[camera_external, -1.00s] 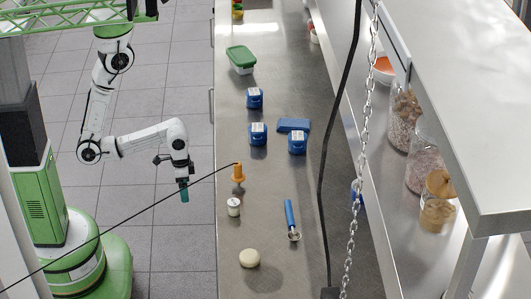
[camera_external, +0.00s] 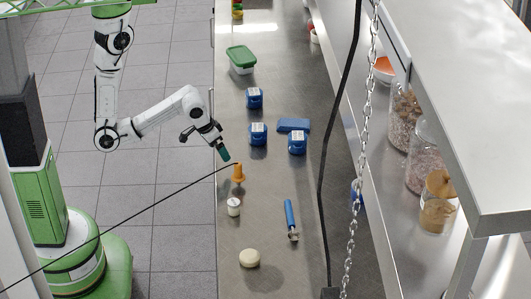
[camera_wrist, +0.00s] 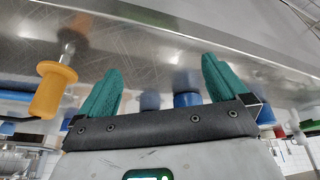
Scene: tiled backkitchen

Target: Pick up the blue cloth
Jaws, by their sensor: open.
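The blue cloth (camera_external: 293,125) appears to be the flat, folded blue piece lying on the steel counter behind two blue boxes. My gripper (camera_external: 224,155) is at the counter's left edge, left of the cloth and apart from it, near an orange-handled tool. In the wrist view my gripper (camera_wrist: 160,90) shows two green fingers spread wide with nothing between them. I cannot make out the cloth for certain in the wrist view.
Blue boxes (camera_external: 258,134) and (camera_external: 297,142) stand near the cloth, with another blue box (camera_external: 254,98) farther back. An orange-handled tool (camera_external: 238,173), a white jar (camera_external: 234,207), a blue-handled scoop (camera_external: 290,215) and a round pale object (camera_external: 249,258) are nearer. A chain (camera_external: 365,130) hangs at right.

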